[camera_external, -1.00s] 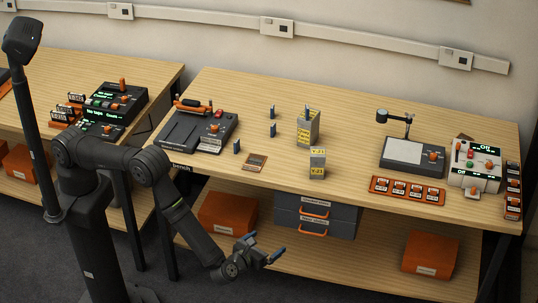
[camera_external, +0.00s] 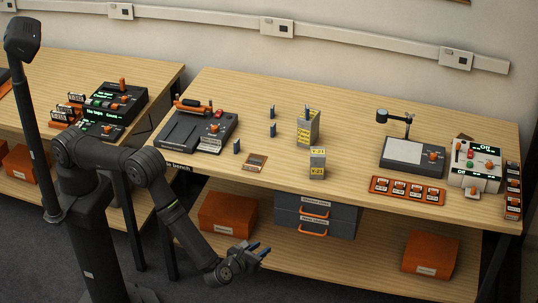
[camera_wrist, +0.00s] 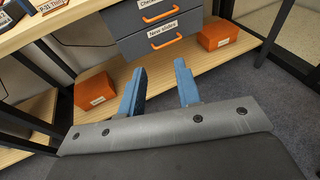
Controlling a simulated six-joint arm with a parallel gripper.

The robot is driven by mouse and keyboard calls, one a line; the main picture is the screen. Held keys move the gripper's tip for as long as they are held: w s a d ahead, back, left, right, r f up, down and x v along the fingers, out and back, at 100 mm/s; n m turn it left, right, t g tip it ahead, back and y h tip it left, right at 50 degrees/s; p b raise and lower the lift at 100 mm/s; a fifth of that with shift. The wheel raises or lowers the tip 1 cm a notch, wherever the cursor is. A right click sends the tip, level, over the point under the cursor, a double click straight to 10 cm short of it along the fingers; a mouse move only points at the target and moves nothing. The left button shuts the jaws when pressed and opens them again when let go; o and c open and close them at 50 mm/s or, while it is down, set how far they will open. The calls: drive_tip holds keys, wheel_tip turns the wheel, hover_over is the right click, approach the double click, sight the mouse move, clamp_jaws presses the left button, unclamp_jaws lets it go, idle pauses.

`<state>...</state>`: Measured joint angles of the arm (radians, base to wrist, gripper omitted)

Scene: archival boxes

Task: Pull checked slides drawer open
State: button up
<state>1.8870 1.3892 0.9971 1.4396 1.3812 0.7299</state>
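The grey drawer unit stands under the bench. Its upper drawer, labelled "Checked…" in the wrist view, has an orange handle (camera_wrist: 160,13); the same upper drawer (camera_external: 340,212) shows in the external view. The lower drawer, labelled "New slides" (camera_wrist: 162,31), has its own orange handle (camera_wrist: 167,41). Both drawers look shut. My gripper (camera_external: 262,249) is in front of and left of the unit, below the handles, touching neither. In the wrist view its blue fingers (camera_wrist: 159,82) are apart with nothing between them.
An orange box (camera_external: 228,212) sits on the lower shelf left of the drawers; another (camera_external: 430,255) is at the right. The bench top (camera_external: 230,178) overhangs the unit. A dark bench leg (camera_external: 168,235) stands behind my arm. The floor before the drawers looks clear.

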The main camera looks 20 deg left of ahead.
drive_tip(key=w+a+f+n+g+y, duration=0.1)
drive_tip(key=w+a+f+n+g, duration=0.15)
drive_tip(key=f+n+g, duration=0.45)
drive_tip(key=w+a+f+n+g+y, duration=0.1)
drive_tip(key=a+f+n+g, duration=0.25)
drive_tip(key=f+n, duration=0.55)
drive_tip(key=w+a+r+n+t+h, duration=0.1)
drive_tip(key=w+r+n+h, duration=0.7)
drive_tip(key=n, duration=0.9)
drive_tip(key=w+r+n+h, duration=0.45)
drive_tip(key=w+n, duration=0.55)
drive_tip(key=n, duration=0.7)
drive_tip(key=shift+y, duration=0.45)
drive_tip(key=x, duration=1.6)
drive_tip(key=shift+w+d+r, duration=0.3)
drive_tip(key=shift+w, duration=0.1)
drive_tip(key=shift+c, duration=0.4)
clamp_jaws()
